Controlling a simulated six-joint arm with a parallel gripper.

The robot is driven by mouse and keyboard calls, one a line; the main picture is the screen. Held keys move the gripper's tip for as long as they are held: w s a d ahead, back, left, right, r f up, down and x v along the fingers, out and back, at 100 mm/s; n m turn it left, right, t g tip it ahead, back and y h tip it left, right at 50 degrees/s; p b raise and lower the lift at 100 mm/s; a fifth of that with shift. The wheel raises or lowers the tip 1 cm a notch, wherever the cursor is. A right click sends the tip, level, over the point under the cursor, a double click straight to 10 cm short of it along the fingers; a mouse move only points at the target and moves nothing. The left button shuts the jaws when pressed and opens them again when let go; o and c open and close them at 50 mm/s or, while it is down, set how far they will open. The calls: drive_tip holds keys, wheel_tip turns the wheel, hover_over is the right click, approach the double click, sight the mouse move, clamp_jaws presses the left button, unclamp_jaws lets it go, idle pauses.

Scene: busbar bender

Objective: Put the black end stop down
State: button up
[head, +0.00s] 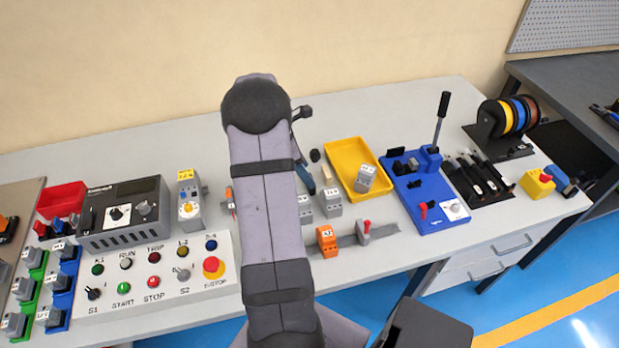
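My arm fills the middle of the head view, and my gripper (309,188) is mostly hidden behind it; only a dark part shows past its right side. I cannot tell whether the gripper is open or holds anything. A small black rounded piece (315,155) shows just above the dark part, left of the yellow tray; I cannot tell if it is the black end stop. The blue bender (440,190) stands to the right with an upright black lever. Small black blocks (396,152) sit on its back left part.
The yellow tray (345,148) holds a grey labelled module. Grey modules (332,200), an orange block (327,240) and a rail (385,233) lie near the front. A control panel (150,275) is left; black-handled tools (480,175) and cable spools (505,120) are right. The table's back is clear.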

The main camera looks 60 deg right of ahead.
drive_tip(key=v, duration=0.7)
drive_tip(key=shift+b, duration=0.35)
drive_tip(key=c, duration=0.4)
drive_tip(key=s+f+m+t+p, duration=0.1)
drive_tip(key=m+t, duration=0.1)
drive_tip(key=m, duration=0.3)
drive_tip(key=s+f+m+t+p, duration=0.1)
drive_tip(key=s+f+m+t, duration=0.1)
drive_tip(key=m, duration=0.4)
drive_tip(key=s+d+f+m+t+p, duration=0.1)
drive_tip(key=m+t, duration=0.1)
drive_tip(key=m, duration=0.4)
drive_tip(key=shift+s+f+t, duration=0.3)
drive_tip(key=shift+s, duration=0.05)
drive_tip(key=shift+m, duration=0.5)
drive_tip(key=shift+s+x, duration=0.15)
drive_tip(key=shift+x, duration=1.7)
drive_tip(key=shift+s+x, duration=0.1)
drive_tip(key=shift+x, duration=1.7)
